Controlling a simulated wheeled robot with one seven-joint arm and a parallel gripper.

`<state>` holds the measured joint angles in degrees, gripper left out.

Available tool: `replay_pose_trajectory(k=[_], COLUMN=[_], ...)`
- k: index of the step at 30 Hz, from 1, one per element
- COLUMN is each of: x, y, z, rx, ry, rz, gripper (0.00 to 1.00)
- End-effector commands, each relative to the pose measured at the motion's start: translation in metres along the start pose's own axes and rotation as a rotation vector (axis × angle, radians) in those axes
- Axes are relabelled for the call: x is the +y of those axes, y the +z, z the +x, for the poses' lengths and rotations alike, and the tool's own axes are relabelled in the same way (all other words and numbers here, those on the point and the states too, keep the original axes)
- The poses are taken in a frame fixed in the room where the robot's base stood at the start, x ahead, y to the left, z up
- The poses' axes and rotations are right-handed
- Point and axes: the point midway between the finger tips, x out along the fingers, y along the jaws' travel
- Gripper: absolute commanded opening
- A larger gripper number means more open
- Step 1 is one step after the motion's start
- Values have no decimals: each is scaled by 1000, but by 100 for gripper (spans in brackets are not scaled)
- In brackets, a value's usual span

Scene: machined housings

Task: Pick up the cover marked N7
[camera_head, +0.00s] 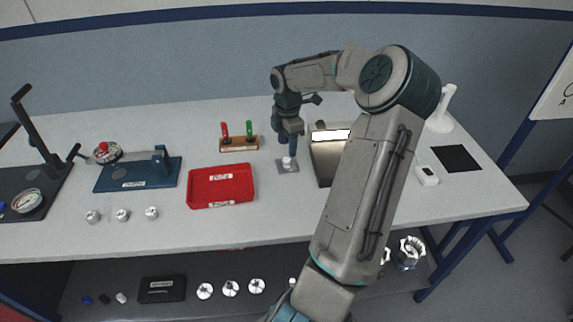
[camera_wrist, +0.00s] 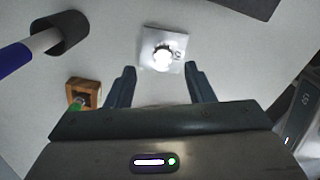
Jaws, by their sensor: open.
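My gripper (camera_head: 289,140) points down over the table; its two fingers stand apart and empty in the wrist view (camera_wrist: 160,69). Just beyond the fingertips there is a small bright round part (camera_wrist: 162,56) on a square grey plate (camera_wrist: 149,36). The head view shows this part (camera_head: 288,162) directly below my gripper, on the plate (camera_head: 281,169). A dark mark shows beside it in the wrist view, but I cannot read it. Several silvery round parts, such as one at the table's front left (camera_head: 122,215), could be covers. No N7 marking is legible.
A red tray (camera_head: 248,202) and a wooden block (camera_head: 238,148) with red and green handles stand left of my gripper. A grey box (camera_head: 325,177) stands close on the right. A blue fixture (camera_head: 110,183) is farther left. The lower shelf (camera_head: 120,265) holds more round parts.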

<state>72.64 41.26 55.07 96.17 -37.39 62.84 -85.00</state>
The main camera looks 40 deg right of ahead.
Motion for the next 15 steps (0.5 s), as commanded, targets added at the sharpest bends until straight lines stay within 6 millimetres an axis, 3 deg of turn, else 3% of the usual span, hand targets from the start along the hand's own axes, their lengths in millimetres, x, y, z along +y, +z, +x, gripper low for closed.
replay_pose_trajectory(k=[15], x=[-4], y=[-4], z=[55], rx=[0], ry=[-1], rz=[0], gripper=[48])
